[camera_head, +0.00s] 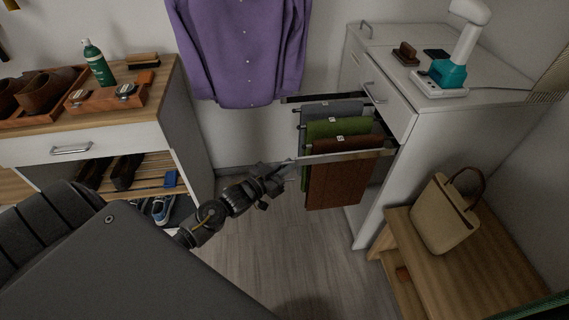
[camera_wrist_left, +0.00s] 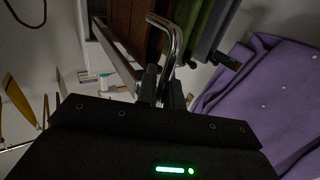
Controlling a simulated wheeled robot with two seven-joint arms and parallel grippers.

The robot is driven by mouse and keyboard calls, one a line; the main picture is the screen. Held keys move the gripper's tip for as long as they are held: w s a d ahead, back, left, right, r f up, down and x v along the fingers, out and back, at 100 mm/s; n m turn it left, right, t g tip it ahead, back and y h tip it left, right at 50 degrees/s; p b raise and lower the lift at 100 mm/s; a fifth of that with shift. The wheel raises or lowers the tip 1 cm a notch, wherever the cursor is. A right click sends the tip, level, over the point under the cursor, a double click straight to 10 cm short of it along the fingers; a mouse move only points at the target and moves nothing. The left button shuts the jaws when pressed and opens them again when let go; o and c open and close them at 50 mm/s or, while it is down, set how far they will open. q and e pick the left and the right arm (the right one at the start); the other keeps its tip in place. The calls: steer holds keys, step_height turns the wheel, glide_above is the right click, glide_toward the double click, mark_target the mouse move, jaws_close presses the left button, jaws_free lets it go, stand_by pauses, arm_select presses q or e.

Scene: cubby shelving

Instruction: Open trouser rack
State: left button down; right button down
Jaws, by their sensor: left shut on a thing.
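The trouser rack (camera_head: 350,155) sticks out to the left from the white cabinet (camera_head: 405,149), below a drawer. Grey trousers (camera_head: 331,111), green trousers (camera_head: 333,129) and brown trousers (camera_head: 338,184) hang on its bars. In the left wrist view, a bent chrome handle (camera_wrist_left: 176,42) shows at the rack's outer end, beside the brown and green cloth. My left gripper (camera_head: 284,167) is at this outer end, shut on the handle; its fingers (camera_wrist_left: 161,88) close around the lower leg of the handle. My right gripper is in neither view.
A purple shirt (camera_head: 239,50) hangs behind the rack. A wooden bench (camera_head: 478,267) with a beige bag (camera_head: 443,216) stands in front of the cabinet at the right. A shoe cabinet (camera_head: 98,140) stands at the left. Floor (camera_head: 268,243) is clear between them.

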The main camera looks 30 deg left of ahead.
arm_select(q)
steer(key=c, duration=1.8)
jaws_free()
steer(key=shift+s, duration=0.1)
steer(key=v, duration=1)
steer(key=shift+s+a, duration=0.15)
steer(key=shift+s, duration=0.15)
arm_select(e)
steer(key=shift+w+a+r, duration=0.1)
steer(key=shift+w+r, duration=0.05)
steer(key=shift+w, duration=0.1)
